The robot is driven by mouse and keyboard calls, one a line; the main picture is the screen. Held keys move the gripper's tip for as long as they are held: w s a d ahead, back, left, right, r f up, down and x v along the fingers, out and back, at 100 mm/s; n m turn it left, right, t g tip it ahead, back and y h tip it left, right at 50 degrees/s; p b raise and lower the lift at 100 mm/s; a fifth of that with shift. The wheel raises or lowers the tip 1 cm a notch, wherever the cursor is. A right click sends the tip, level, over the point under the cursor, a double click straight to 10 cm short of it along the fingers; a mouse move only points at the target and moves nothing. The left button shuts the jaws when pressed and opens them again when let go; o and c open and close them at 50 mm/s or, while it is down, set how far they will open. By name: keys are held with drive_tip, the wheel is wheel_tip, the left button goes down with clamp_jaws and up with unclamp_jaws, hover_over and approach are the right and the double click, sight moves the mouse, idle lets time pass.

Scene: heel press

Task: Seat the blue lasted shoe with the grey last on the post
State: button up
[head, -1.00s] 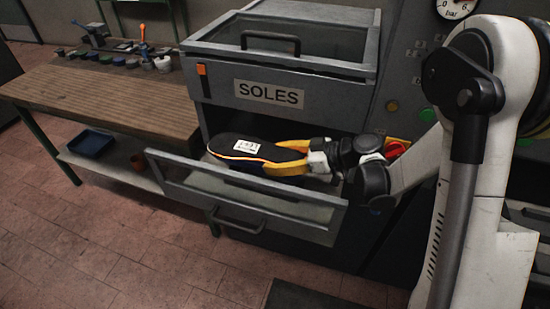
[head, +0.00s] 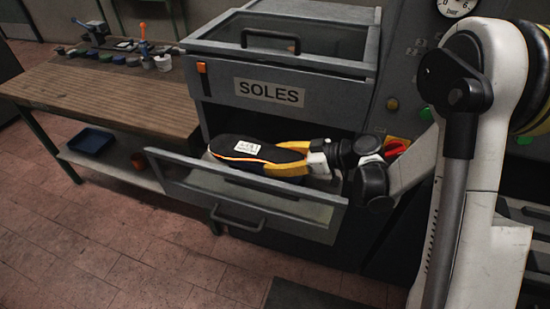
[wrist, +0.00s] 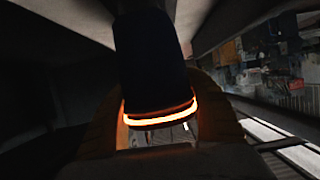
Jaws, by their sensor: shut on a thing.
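The shoe (head: 232,146) lies level with its black sole facing up, a white label on the sole and an orange-and-white stripe round its edge. Its upper looks dark blue and is mostly hidden below. My gripper (head: 275,159) is shut on the shoe at its right end, with yellow fingers on either side. The shoe is at the open drawer (head: 245,205); I cannot tell whether it touches the drawer. In the wrist view the dark shoe (wrist: 152,60) with its bright stripe sits between the fingers (wrist: 160,95). I cannot make out the grey last or the post.
The cabinet labelled SOLES (head: 270,93) rises just behind the shoe. A wooden bench (head: 100,90) with tools stands at left, a blue bin (head: 90,141) on its lower shelf. A panel with a gauge (head: 456,5) is at right. The floor in front is mostly clear.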

drive_tip(key=o, duration=1.6)
drive_tip(key=shift+f, duration=0.1)
drive_tip(key=shift+c, duration=0.2)
drive_tip(key=v, duration=1.2)
